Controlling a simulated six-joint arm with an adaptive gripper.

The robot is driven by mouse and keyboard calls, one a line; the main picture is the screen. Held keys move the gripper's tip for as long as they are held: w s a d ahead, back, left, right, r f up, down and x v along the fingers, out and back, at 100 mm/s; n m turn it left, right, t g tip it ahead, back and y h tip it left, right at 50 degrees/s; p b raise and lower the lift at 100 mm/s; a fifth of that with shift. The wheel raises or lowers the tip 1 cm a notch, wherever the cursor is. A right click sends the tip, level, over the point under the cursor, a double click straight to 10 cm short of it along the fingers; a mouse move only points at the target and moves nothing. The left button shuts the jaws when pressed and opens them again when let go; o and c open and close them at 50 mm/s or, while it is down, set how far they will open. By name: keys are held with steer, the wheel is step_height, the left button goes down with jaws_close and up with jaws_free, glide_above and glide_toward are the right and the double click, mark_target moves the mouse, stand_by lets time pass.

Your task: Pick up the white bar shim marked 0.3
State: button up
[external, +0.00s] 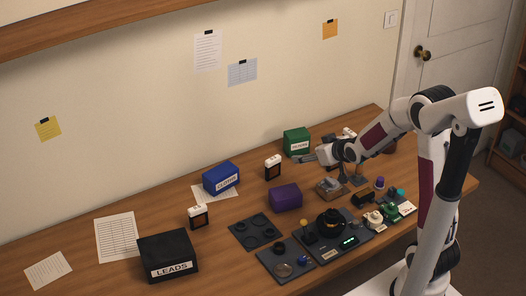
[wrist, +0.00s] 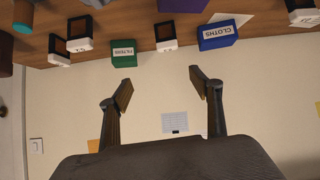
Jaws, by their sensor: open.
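Several small dark holders with white, marked bars show in the wrist view: one between the green and blue boxes (wrist: 166,46), two left of the green box (wrist: 79,45) (wrist: 59,61), and one at the top right (wrist: 302,19). The marks are too small to read surely, so I cannot tell which is 0.3. In the external view, white-topped pieces stand near the middle (external: 273,161), at left (external: 197,210) and behind my arm (external: 349,131). My gripper (wrist: 160,84) is open and empty, with bare wall between its fingers. In the external view it (external: 306,158) is above the table's back part.
The green FILTERS box (external: 297,142) stands close to my gripper. The blue CLOTHS box (external: 221,178), purple block (external: 286,197) and black LEADS box (external: 168,257) stand further left. A dark tray (external: 257,232) and a device (external: 350,242) occupy the front. The wall backs the table.

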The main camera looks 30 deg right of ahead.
mark_target(275, 163)
steer(key=w+a+f+t, duration=0.1)
steer(key=w+f, duration=0.2)
steer(key=f, duration=0.3)
steer(key=w+f+t+y, duration=0.1)
steer(key=w+f, duration=0.3)
steer(key=f, duration=0.1)
steer(key=shift+w+a+f+t, duration=0.2)
steer(key=shift+a+f+t, duration=0.1)
steer(key=shift+a+f, duration=0.1)
steer(key=shift+w, duration=0.1)
steer(key=shift+x, duration=1.15)
steer(key=shift+w, duration=0.1)
steer(key=shift+w+a+f, duration=0.1)
steer(key=shift+w+f, duration=0.05)
steer(key=shift+w, duration=1.4)
steer(key=shift+x, duration=1.05)
